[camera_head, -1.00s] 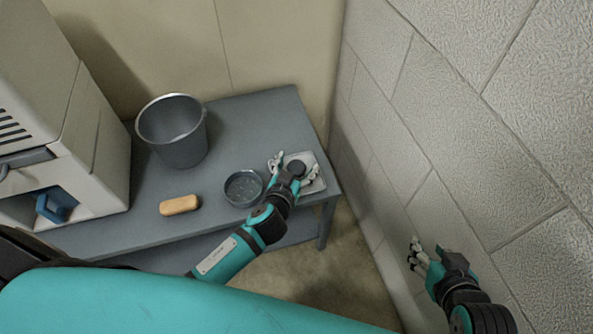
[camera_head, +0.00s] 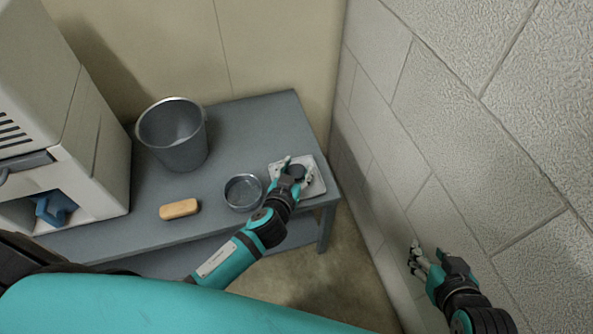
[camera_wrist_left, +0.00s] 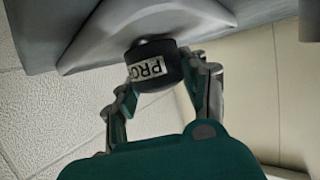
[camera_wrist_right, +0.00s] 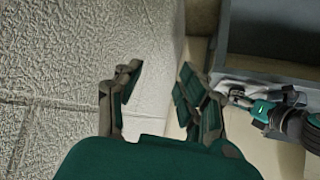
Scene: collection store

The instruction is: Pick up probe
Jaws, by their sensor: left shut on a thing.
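The probe is a dark, short cylinder (camera_head: 297,172) with a white label; the letters "PRO" show on it in the left wrist view (camera_wrist_left: 150,68). It is at a pale square tray (camera_head: 316,187) at the right end of the grey table. My left gripper (camera_head: 294,174) is shut on the probe, with fingers on both sides of it. Whether the probe touches the tray is hard to tell. My right gripper (camera_head: 416,260) is away from the table beside the block wall; in the right wrist view (camera_wrist_right: 155,85) its fingers are apart with nothing between them.
On the grey table (camera_head: 250,125) stand a metal bucket (camera_head: 180,150), a round grey dish (camera_head: 243,192) just left of my left gripper, and a tan block (camera_head: 179,209). A white machine (camera_head: 95,150) is at the left. The block wall (camera_head: 450,130) rises close on the right.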

